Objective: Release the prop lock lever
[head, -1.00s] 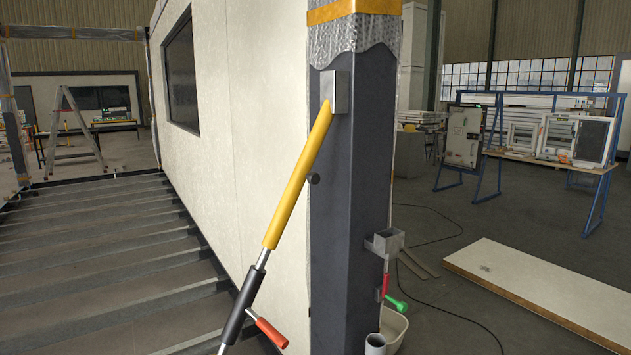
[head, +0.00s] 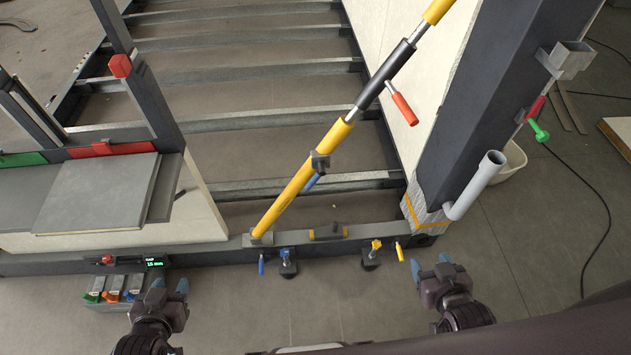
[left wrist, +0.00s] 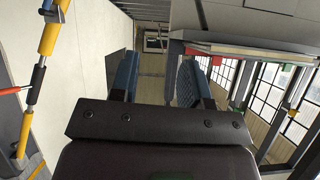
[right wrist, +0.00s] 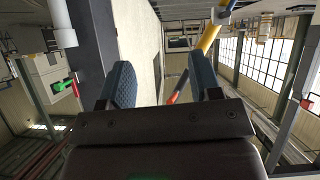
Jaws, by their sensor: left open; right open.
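A yellow diagonal prop (head: 290,193) runs from the floor frame up toward the dark post (head: 478,110). A red-handled lever (head: 404,109) sticks out from its dark sleeve. Lower down, a black collar (head: 319,161) carries a blue lever (head: 312,182), partly hidden behind the prop. Which is the lock lever I cannot tell. My left gripper (head: 170,285) is open and empty at the lower left, in front of the frame. My right gripper (head: 430,264) is open and empty in front of the post's foot. Both are well apart from the prop.
A grey pipe (head: 477,186) and a bracket with a green handle (head: 540,132) sit on the post's right. Small clamps (head: 371,256) line the front beam. A grey panel (head: 100,192) and coloured bins (head: 113,293) are at left.

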